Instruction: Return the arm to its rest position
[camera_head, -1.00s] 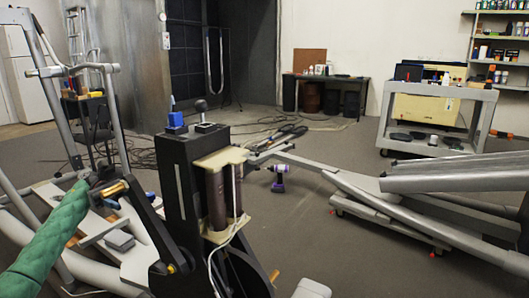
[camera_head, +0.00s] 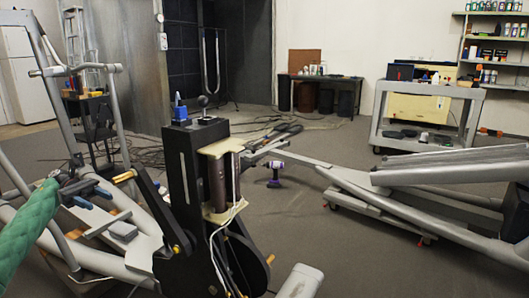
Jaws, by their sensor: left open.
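My left arm, in a green quilted sleeve, comes in from the left edge of the head view. My left gripper (camera_head: 93,197) is at its end, open, with two blue-tipped fingers apart and nothing visible between them. It appears in front of the pale frame of the elliptical machine (camera_head: 190,190); I cannot tell how much clearance there is. The machine's black upright stands to the right of the gripper. My right gripper is not in view.
A purple drill (camera_head: 275,172) stands on the floor behind the upright. The machine's long grey rails (camera_head: 370,195) stretch right. A grey cart (camera_head: 425,115) and a dark table (camera_head: 325,80) stand at the back. Open floor lies between.

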